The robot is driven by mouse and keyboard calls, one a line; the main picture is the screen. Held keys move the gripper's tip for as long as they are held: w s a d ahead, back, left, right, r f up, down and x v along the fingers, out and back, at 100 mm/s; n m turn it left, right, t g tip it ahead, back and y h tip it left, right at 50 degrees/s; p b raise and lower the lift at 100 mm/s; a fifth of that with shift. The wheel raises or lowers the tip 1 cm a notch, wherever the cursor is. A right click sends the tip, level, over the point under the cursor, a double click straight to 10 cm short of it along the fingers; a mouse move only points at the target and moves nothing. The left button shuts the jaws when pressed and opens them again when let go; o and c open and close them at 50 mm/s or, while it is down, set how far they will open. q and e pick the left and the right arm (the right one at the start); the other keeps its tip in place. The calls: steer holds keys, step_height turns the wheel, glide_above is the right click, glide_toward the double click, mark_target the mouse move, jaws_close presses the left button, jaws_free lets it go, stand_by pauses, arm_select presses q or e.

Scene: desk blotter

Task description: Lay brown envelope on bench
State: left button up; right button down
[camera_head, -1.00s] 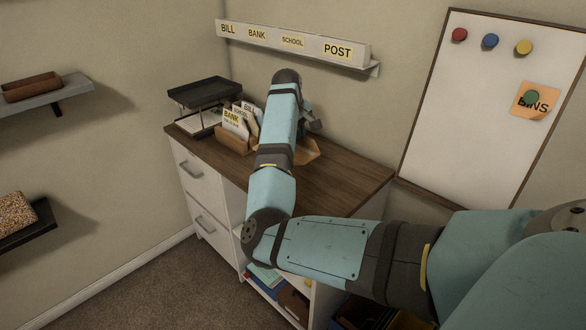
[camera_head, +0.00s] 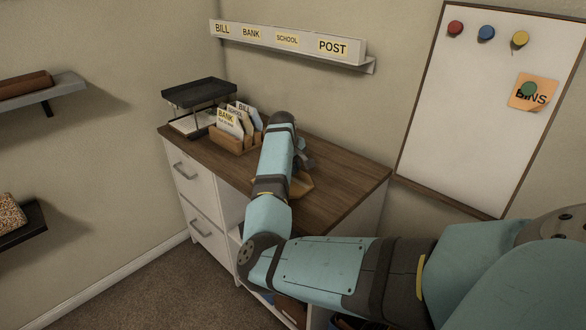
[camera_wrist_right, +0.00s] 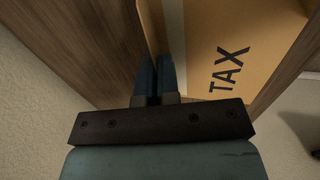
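The brown envelope (camera_wrist_right: 215,35), marked TAX with a pale stripe, fills much of the right wrist view. In the head view, part of the envelope (camera_head: 299,187) shows beside my right forearm, over the bench. The bench (camera_head: 340,185) has a dark wooden top on a white cabinet. My right gripper (camera_wrist_right: 157,75) has its fingers close together at the envelope's edge and appears shut on it. In the head view, my arm largely hides this gripper (camera_head: 303,160). I cannot tell whether the envelope touches the bench top. My left gripper is not in view.
A black tiered tray (camera_head: 200,92) stands at the back left. A labelled wall rack (camera_head: 285,42) hangs above. The bench top's right part is bare.

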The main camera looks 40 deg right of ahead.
steer(key=c, duration=1.4)
jaws_free()
steer(key=shift+f, duration=0.1)
steer(key=shift+o, duration=0.2)
steer(key=p+v, duration=0.3)
steer(key=v, duration=0.9)
steer(key=shift+r, duration=0.2)
